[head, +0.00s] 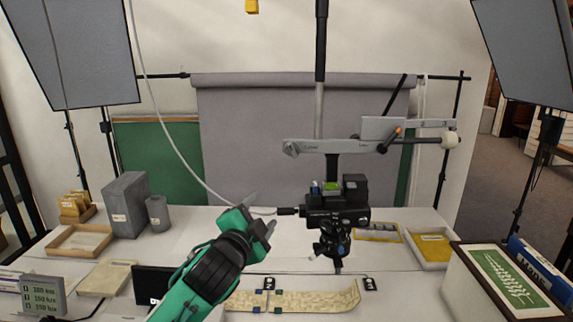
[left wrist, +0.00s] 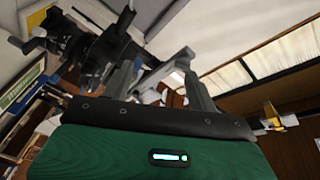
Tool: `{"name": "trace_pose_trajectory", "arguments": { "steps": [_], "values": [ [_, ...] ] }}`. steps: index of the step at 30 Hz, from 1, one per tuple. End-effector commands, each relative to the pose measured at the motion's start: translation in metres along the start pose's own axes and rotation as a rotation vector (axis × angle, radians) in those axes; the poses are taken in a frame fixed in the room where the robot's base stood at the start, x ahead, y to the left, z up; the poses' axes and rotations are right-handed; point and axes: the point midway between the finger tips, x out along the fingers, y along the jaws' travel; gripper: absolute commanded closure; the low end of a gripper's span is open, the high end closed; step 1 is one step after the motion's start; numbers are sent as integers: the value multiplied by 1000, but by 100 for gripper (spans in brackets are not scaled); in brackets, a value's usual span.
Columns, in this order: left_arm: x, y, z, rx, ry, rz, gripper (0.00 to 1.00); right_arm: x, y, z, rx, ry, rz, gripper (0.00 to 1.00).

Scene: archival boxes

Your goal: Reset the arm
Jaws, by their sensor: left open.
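My left arm is green and black and comes up from the bottom of the head view. Its gripper (head: 263,212) is raised over the table, left of the black camera on the copy stand (head: 337,212). The two grey fingers are apart with nothing seen between them. In the left wrist view the gripper (left wrist: 165,68) also shows spread fingers, with the dark camera rig (left wrist: 85,50) behind them. My right gripper is in neither view.
A long pale strip (head: 310,300) lies at the table's front. A grey archival box (head: 126,205), a grey cylinder (head: 158,213) and a shallow tray (head: 80,241) stand left. A yellow-lined tray (head: 432,248) and a box with a green fern picture (head: 505,282) are right.

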Motion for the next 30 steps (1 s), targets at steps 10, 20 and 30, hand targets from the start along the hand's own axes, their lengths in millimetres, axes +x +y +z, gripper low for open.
{"name": "trace_pose_trajectory", "arguments": {
  "steps": [10, 20, 30],
  "values": [
    [-78, 113, 92, -335, -285, 202, 41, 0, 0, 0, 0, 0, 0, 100],
    [-188, 203, 160, -609, -606, 355, 41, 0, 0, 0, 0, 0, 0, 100],
    [-324, 267, 202, -824, -968, 468, 41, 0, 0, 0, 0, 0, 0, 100]
  ]
}}
